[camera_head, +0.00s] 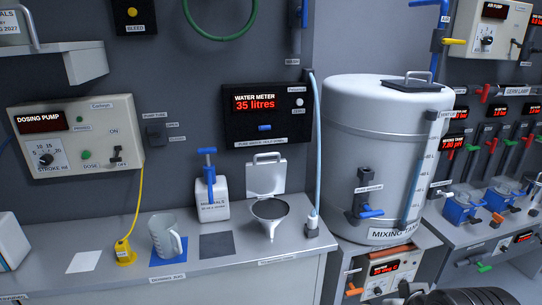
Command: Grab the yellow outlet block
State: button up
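The yellow outlet block (125,252) sits on the grey counter, left of the jug. A yellow tube (139,203) rises from it to the right side of the dosing pump (75,137) on the wall. Nothing is seen holding the block. A dark ribbed part at the bottom right edge looks like part of my arm; no gripper fingers can be made out.
A grey jug (166,237) stands on a blue mat close right of the block. A white card (84,262) lies to its left. The minerals bottle (210,199), a funnel (270,211) and the mixing tank (380,150) stand further right. The counter's front strip is clear.

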aim_at(123, 249)
jog(key=u, duration=1.6)
jog(key=i+j, duration=0.3)
jog(key=j, duration=0.15)
jog(key=i+j, duration=0.35)
jog(key=k+j+u, duration=0.05)
jog(key=j, duration=0.05)
